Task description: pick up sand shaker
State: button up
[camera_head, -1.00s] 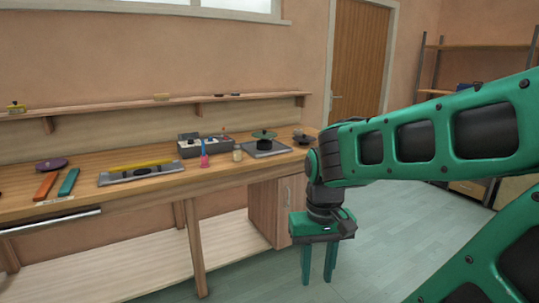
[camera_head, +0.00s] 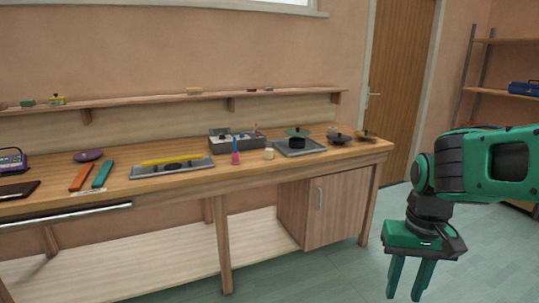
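No object is clearly recognizable as the sand shaker at this size. A small cream cylinder (camera_head: 269,153) stands upright on the workbench (camera_head: 330,156), right of a pink bottle-like object (camera_head: 235,157), and may be it. My gripper (camera_head: 404,294) hangs fingers down at the lower right, in front of and to the right of the bench. Its two fingers are apart with nothing between them. It is well away from the cream cylinder and touches nothing that I can see.
The bench holds a grey box (camera_head: 222,142), a dark pot-like object (camera_head: 297,143), a tray with a yellow bar (camera_head: 172,162), and orange (camera_head: 80,178) and teal bars (camera_head: 103,174). A narrow wall shelf (camera_head: 150,101) runs above. Floor (camera_head: 350,270) is clear in front of the cabinet.

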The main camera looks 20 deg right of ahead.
aim_at(268, 146)
jog(key=z, duration=0.05)
jog(key=i, duration=1)
jog(key=u, duration=0.05)
